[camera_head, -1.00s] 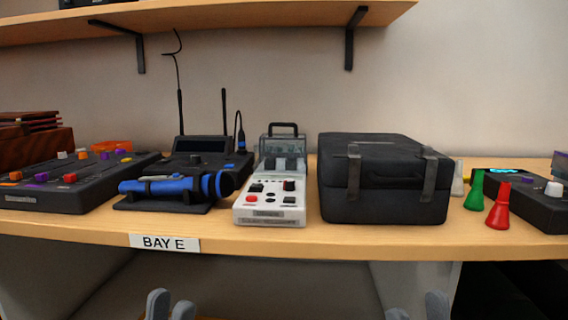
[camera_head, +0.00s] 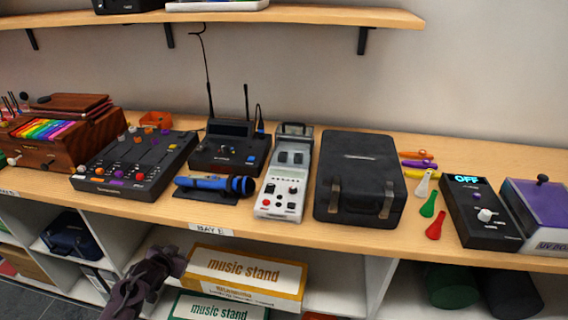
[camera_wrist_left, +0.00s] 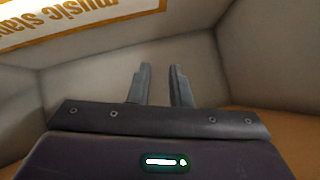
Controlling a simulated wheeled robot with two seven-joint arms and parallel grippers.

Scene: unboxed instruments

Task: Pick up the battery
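I cannot make out a battery in either view. My left gripper (camera_head: 166,262) is low in front of the shelf compartments in the head view, left of the yellow music stand box. In the left wrist view its two fingers (camera_wrist_left: 160,85) are apart, with nothing between them. My right gripper is not in view.
On the table (camera_head: 330,236) stand a black case (camera_head: 358,170), a white device (camera_head: 283,190), a blue microphone (camera_head: 208,184), a mixer (camera_head: 130,165) and a black box reading OFF (camera_head: 475,212). Below are music stand boxes (camera_head: 245,270) in white compartments. A wall shelf (camera_head: 300,17) hangs above.

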